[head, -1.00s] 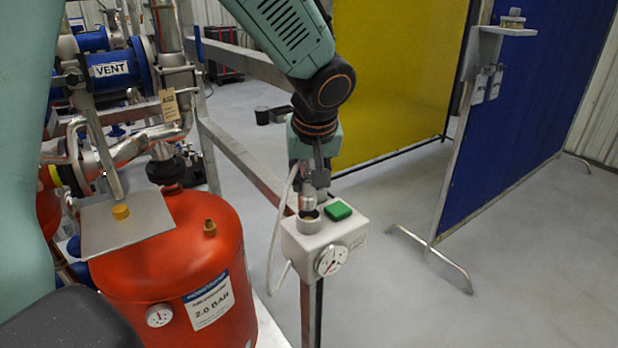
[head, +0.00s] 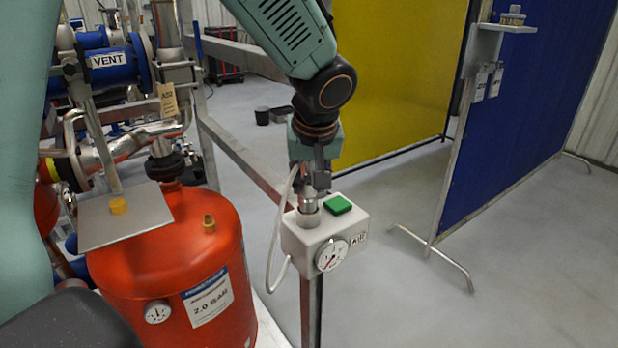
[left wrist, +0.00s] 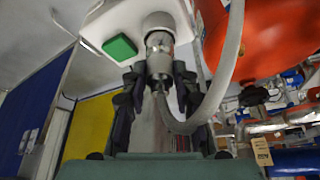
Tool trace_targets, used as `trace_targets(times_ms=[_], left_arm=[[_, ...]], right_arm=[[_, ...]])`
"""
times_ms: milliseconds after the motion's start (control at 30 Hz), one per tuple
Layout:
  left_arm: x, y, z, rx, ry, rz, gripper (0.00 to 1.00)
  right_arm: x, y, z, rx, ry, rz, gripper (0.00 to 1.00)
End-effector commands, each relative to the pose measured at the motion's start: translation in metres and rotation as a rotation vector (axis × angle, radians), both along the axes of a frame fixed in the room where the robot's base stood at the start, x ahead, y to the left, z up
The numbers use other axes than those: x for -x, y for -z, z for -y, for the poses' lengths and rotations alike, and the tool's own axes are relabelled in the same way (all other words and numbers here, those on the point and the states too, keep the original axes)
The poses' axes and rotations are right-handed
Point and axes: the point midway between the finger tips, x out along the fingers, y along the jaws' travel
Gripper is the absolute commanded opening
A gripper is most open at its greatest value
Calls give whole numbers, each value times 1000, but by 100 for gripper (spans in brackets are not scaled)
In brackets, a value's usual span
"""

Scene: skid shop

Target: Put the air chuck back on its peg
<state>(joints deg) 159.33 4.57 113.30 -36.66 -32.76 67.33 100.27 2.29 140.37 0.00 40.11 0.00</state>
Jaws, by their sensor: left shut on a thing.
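The air chuck (head: 308,202) is a silver metal fitting with a pale hose. My left gripper (head: 310,180) is shut on it from above. The chuck's lower end sits at the round grey collar (head: 308,217) on top of the white box, upright and apparently inside it; how deep I cannot tell. In the left wrist view the chuck (left wrist: 159,55) lies between the fingers of my left gripper (left wrist: 155,88), with its tip against the white box (left wrist: 112,22). The hose (left wrist: 226,70) loops beside the fingers. My right gripper is not in view.
The white box (head: 300,243) carries a green button (head: 338,205) and a dial gauge (head: 331,254) on a post. A red tank (head: 165,255) with a brass fitting stands to the left. Blue (head: 525,110) and yellow (head: 400,70) screens stand behind, with open floor at right.

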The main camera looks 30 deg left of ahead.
Motion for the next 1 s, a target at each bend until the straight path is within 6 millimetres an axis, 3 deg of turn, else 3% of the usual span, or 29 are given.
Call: trace_targets(times_ms=[1000], left_arm=[[0, 16, 0, 1, 0, 1, 11]], right_arm=[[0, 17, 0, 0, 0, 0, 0]])
